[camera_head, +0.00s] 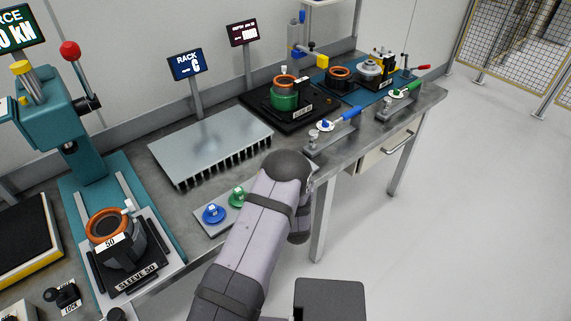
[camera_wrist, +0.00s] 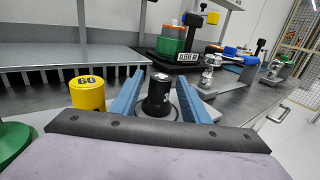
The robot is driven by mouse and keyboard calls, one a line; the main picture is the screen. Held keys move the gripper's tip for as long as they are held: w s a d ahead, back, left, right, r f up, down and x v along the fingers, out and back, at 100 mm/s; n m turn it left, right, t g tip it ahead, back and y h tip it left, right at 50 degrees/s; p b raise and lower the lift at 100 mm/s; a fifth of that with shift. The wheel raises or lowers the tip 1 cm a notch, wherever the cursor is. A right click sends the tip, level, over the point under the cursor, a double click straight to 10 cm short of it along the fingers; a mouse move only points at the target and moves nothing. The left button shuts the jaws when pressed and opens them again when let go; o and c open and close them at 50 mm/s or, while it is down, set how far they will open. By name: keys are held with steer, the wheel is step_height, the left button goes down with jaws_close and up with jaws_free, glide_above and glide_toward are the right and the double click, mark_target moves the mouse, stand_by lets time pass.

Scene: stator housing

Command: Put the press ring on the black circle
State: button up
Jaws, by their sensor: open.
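My gripper (camera_wrist: 160,77) is open in the wrist view, with one blue finger on each side of a black knob-like piece (camera_wrist: 158,98) with a silver top. That piece stands upright on a round dark base with a pale rim; I cannot tell whether the fingers touch it. A yellow cylinder marked 60 (camera_wrist: 88,95) stands just left of the fingers. I cannot tell for certain which piece is the press ring, and no plain black circle is clearly visible. In the head view my arm hides the gripper and the black piece.
Blue (camera_head: 213,213) and green (camera_head: 237,197) knobbed pieces sit on a small plate left of my arm. A grey rack (camera_head: 212,142) stands behind. The teal press (camera_head: 75,150) with a sleeve fixture is left. Black-based fixtures and toggle clamps (camera_head: 340,118) are right.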

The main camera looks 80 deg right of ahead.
steer(key=shift+r, duration=0.1)
steer(key=shift+r, duration=0.15)
steer(key=v, duration=0.4)
steer(key=shift+b, duration=0.35)
steer(key=shift+v, duration=0.75)
